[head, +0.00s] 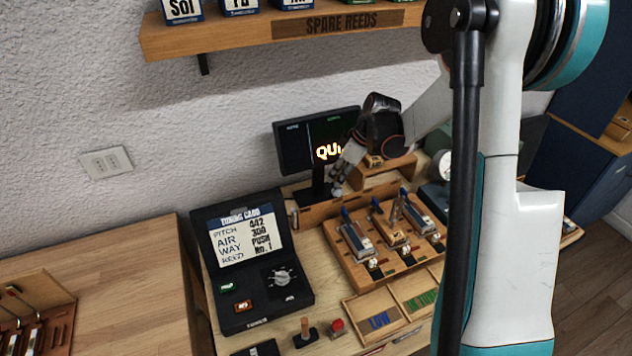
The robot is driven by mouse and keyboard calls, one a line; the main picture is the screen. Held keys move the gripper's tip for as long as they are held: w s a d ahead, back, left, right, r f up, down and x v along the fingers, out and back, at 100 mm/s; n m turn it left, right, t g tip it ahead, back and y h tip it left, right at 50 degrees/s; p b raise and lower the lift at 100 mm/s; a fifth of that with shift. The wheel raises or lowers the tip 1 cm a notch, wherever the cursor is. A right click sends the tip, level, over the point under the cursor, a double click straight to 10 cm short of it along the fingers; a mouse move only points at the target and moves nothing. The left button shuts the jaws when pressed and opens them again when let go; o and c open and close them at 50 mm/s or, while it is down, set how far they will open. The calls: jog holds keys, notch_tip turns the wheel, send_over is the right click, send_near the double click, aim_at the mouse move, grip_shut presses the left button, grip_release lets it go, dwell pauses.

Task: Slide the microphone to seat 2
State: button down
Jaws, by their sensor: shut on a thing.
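My gripper (338,186) reaches down and left from the arm, in front of the dark screen. Its fingertips are low, at the wooden rail (318,212) behind the block of levers. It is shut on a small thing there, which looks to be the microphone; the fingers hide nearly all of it. I cannot read any seat marks on the rail, so I cannot tell which seat it is at.
A screen (292,146) with yellow letters stands behind the fingers. A block with several levers (358,275) is in front. A black tuning case (213,265) stands left, and a wooden tray (350,308) in front. A shelf (225,38) hangs above.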

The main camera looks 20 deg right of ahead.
jog(key=d, duration=1)
jog(key=shift+w+d+b, duration=0.25)
jog(key=shift+b, duration=0.05)
jog(key=c, duration=1.7)
grip_release()
jog(key=v, duration=1.2)
